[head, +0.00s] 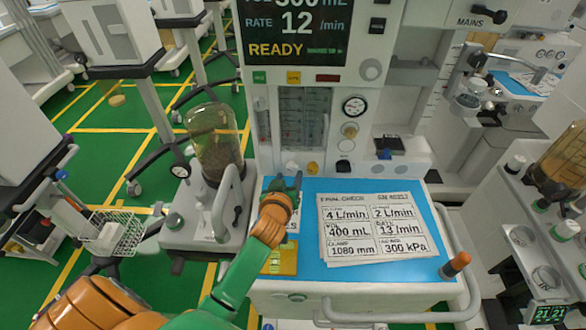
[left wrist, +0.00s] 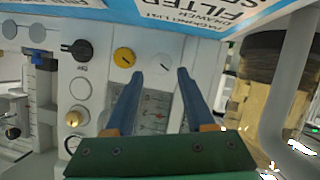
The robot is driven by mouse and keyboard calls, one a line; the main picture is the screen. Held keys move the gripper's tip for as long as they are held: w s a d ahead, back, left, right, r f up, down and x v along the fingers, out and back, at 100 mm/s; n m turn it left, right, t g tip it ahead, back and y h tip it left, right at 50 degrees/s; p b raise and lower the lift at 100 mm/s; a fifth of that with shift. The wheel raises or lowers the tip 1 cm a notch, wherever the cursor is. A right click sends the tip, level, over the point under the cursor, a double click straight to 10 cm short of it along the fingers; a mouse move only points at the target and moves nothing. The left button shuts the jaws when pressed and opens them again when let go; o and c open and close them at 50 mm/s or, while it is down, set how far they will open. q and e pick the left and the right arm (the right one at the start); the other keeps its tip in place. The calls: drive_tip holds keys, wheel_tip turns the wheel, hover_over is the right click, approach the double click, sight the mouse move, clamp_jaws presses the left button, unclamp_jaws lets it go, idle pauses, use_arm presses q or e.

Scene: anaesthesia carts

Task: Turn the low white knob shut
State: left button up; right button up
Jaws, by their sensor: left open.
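The low white knob (head: 291,167) sits at the left of a low row on the front of the middle cart, beside a yellow knob (head: 312,168). In the left wrist view the white knob (left wrist: 162,64) shows just beyond and between my fingertips, with the yellow knob (left wrist: 124,57) outside the left finger. My left gripper (head: 284,182) is open and empty, close in front of the white knob. In the left wrist view its two blue fingers (left wrist: 160,74) stand apart; I cannot tell whether they touch the knob. My right gripper is not in view.
A black knob (head: 344,166) is right of the yellow one. A gauge (head: 354,105) and a brass knob (head: 349,130) are above. A glass canister (head: 214,140) and a grey handle (head: 222,205) stand left. Papers (head: 375,228) lie on the blue worktop (head: 310,187).

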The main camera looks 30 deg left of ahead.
sight(291, 170)
use_arm(q)
drive_tip(key=shift+x, duration=0.8)
drive_tip(key=x, duration=0.2)
drive_tip(key=shift+w+a+f, duration=0.15)
drive_tip(key=shift+w+a, duration=0.05)
drive_tip(key=shift+w+a+f, duration=0.1)
drive_tip(key=shift+w+f, duration=0.1)
drive_tip(key=shift+w, duration=0.05)
drive_tip(key=shift+s+r, duration=0.25)
drive_tip(key=shift+c, duration=0.4)
clamp_jaws()
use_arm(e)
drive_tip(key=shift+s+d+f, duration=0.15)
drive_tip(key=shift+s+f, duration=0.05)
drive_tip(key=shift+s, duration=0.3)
use_arm(q)
drive_tip(key=shift+b, duration=0.3)
